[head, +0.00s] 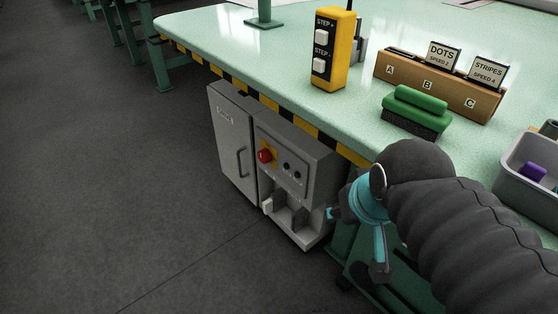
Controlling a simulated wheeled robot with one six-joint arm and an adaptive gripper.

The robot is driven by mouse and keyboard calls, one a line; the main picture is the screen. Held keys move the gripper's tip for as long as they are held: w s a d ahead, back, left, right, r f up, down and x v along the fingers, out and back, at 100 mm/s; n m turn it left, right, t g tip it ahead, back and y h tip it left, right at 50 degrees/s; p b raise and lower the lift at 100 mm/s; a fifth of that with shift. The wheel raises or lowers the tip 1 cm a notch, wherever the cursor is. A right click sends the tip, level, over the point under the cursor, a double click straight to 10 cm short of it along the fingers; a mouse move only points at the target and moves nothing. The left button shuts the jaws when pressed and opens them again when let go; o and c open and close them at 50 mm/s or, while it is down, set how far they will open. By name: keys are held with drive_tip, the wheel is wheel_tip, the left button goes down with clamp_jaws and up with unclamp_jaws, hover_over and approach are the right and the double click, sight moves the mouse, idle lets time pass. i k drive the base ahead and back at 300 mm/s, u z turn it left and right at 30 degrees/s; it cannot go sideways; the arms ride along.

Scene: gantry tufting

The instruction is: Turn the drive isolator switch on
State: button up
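A red rotary knob (265,156) on a yellow plate sits on the front of a grey control box (302,150) under the table edge. It looks like the drive isolator switch; its exact setting is too small to tell. My gripper (353,241) has teal fingers spread apart and appears empty. It is to the right of the box and lower than the knob, clear of the knob in the picture. My dark sleeved arm comes in from the right and hides part of the table's side.
A grey cabinet door (228,130) with a handle stands left of the box. The striped table edge (304,126) overhangs both. On the table are a yellow pendant (335,50), a wooden card holder (428,86), a green brush (416,108) and a grey bin (520,185). Floor at left is free.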

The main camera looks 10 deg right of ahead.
sight(264, 155)
drive_tip(key=u, duration=1.55)
drive_tip(key=k, duration=0.4)
drive_tip(key=z, duration=1)
